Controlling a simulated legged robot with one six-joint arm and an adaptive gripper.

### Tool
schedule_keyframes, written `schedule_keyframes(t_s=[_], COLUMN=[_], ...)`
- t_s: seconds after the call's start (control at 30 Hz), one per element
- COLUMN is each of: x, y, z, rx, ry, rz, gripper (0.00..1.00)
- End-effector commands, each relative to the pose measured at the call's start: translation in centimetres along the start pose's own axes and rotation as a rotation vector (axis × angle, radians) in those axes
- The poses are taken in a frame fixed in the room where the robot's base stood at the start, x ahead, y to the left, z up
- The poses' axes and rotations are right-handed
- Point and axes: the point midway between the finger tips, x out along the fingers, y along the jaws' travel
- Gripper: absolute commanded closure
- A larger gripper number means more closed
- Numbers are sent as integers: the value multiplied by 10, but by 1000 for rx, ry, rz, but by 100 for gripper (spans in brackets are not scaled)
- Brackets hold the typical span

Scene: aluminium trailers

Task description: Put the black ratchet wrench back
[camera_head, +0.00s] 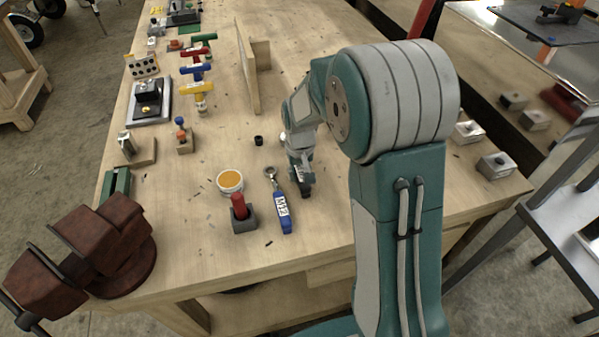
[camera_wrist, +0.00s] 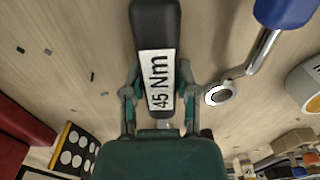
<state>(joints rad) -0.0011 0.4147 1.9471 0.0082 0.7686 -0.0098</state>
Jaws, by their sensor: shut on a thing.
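The black ratchet wrench (camera_wrist: 155,30) shows in the wrist view as a black handle with a white "45 Nm" label. My gripper (camera_wrist: 159,92) is shut on it, one finger on each side of the labelled handle. In the head view my gripper (camera_head: 302,174) is low over the bench, with a dark end of the wrench (camera_head: 305,189) below it. I cannot tell whether the wrench touches the bench. Its ratchet head is hidden.
A blue-handled ratchet wrench (camera_head: 281,213) lies just left of my gripper on the workbench (camera_head: 190,240). Further left are an orange-filled tin (camera_head: 230,181) and a red-handled tool in a grey block (camera_head: 243,214). An upright wooden board (camera_head: 244,75) stands behind; a vise (camera_head: 105,240) is front left.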

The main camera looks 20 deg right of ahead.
Motion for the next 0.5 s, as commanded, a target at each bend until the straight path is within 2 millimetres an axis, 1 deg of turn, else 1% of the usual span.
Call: schedule_keyframes(t_s=[0.1, 0.13, 0.17, 0.2, 0.5], x=[0, 0, 0, 0, 0], y=[0, 0, 0, 0, 0], z=[0, 0, 0, 0, 0], rx=[0, 0, 0, 0, 0], ry=[0, -2, -2, -2, -1], rz=[0, 0, 0, 0, 0], gripper=[100, 48, 35, 27, 27])
